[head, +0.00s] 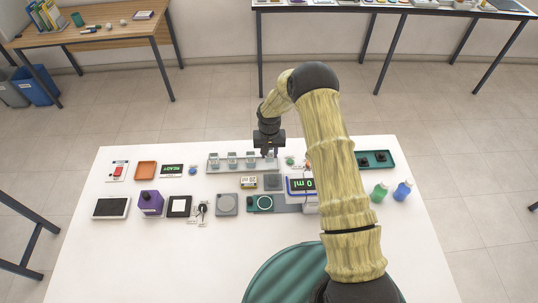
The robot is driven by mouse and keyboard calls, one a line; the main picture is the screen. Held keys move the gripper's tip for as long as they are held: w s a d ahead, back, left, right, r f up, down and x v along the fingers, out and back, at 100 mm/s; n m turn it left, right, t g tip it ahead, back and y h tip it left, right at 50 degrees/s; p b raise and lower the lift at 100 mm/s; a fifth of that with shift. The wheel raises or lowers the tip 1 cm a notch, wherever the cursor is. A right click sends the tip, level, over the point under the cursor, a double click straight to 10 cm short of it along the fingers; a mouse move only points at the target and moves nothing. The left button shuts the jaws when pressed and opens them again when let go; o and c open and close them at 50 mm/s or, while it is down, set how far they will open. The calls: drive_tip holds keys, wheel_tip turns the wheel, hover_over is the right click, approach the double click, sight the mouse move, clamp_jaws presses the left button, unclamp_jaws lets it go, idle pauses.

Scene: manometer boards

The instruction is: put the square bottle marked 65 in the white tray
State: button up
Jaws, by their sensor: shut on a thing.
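My gripper (270,152) points down at the right end of a pale rack (223,170) at the back of the white table. It is shut on a small clear thing, mostly hidden by the fingers; I cannot tell its shape or read any mark. Several similar clear square-looking vessels (232,159) stand in a row on the rack to its left. No number 65 is legible. I cannot clearly make out a white tray; a whitish object (311,208) is partly hidden beside my arm.
A lit display (302,184) stands near my arm. The table front is clear.

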drive_tip(key=shift+f, duration=1.15)
drive_tip(key=shift+f, duration=0.1)
drive_tip(key=shift+f, duration=0.1)
drive_tip(key=o, duration=1)
drive_tip(key=shift+c, duration=0.2)
drive_tip(key=shift+r, duration=0.2)
wheel_tip(320, 180, up, 11)
drive_tip(key=b, duration=0.4)
drive_tip(key=shift+f, duration=0.1)
drive_tip(key=shift+r, duration=0.6)
